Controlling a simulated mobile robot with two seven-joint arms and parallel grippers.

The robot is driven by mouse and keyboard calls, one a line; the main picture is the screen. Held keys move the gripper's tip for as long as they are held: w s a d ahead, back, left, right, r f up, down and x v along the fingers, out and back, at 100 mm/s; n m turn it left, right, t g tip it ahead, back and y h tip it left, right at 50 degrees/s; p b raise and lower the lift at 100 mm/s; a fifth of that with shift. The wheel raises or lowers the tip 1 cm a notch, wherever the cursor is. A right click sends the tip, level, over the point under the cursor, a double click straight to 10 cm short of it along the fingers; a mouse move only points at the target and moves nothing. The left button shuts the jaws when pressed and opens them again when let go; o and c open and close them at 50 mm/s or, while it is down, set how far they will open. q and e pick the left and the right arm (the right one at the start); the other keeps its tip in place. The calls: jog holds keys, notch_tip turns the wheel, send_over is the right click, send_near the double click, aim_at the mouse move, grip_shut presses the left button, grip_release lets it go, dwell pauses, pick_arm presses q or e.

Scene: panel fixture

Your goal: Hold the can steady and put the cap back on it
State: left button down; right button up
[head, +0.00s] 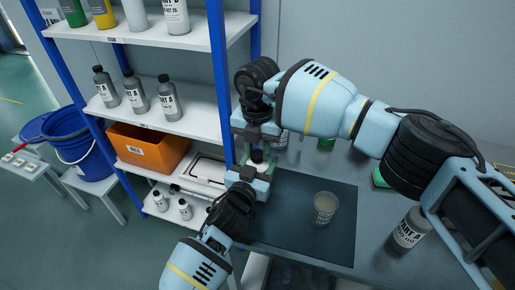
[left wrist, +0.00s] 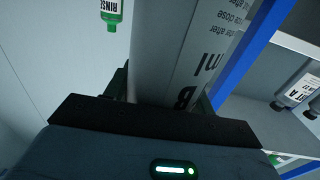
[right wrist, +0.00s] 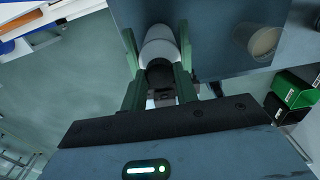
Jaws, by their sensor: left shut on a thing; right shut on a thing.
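The can is a grey bottle with printed text, large in the left wrist view (left wrist: 178,50). My left gripper (head: 255,178) is shut around its body, and in the head view the fingers hide most of it. The dark cap (head: 257,157) is at the can's top, between the fingers of my right gripper (head: 258,148). In the right wrist view the cap (right wrist: 160,74) sits between the green fingers, in line with the can's pale shoulder (right wrist: 159,42). I cannot tell whether the cap is fully seated.
A dark mat (head: 285,235) on the bench carries a cup (head: 325,206) right of the grippers. A PART A bottle (head: 409,230) stands farther right, under my right arm. A blue-posted shelf (head: 190,123) with bottles and an orange bin (head: 150,147) stands close on the left.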

jog(key=shift+m, duration=0.8)
jog(key=o, duration=1.2)
jog(key=shift+c, duration=0.2)
jog(key=shift+r, duration=0.1)
notch_tip(320, 180, up, 12)
pick_arm(q)
jog(key=shift+c, duration=2.2)
grip_release()
